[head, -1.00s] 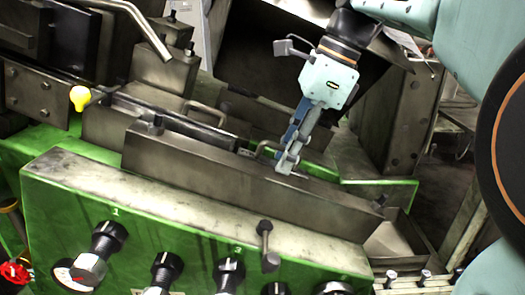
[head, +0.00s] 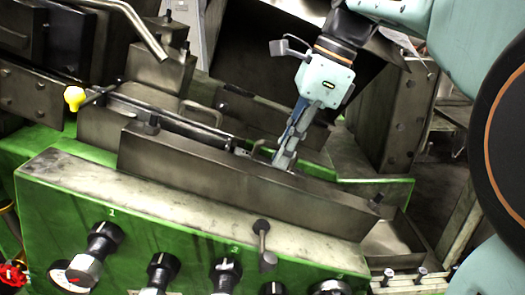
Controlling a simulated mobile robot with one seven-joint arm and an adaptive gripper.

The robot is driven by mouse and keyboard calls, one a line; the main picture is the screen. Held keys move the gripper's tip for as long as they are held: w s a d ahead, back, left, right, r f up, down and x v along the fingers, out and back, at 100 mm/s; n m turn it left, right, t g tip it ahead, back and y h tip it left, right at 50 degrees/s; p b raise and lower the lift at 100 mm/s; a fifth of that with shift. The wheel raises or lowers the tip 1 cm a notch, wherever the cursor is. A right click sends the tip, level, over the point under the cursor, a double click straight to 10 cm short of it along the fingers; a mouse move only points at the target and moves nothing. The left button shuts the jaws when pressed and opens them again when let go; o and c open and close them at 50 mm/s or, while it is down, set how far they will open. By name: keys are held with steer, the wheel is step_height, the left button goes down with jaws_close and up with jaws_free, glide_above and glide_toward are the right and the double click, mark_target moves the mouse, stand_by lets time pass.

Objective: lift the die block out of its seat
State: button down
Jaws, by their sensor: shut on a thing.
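My gripper (head: 283,158) points down into the gap behind a long dark steel bar, right of the middle of the head view. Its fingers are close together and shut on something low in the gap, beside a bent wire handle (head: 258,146). This fits the die block, but its body is mostly hidden behind the bar and the fingers. I cannot tell exactly where the fingers grip it or whether it is clear of its seat.
The long steel bar (head: 225,180) stands in front of the fingers. A second wire handle (head: 203,112) is behind it to the left. A green panel with knobs (head: 160,235) fills the front. A yellow knob (head: 74,97) is at left. An open metal tray (head: 392,240) is at right.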

stand_by(0.4)
steer(key=shift+a+r, duration=0.1)
steer(key=shift+r, duration=0.1)
steer(key=shift+p+v, duration=2.1)
steer(key=shift+v, duration=1.05)
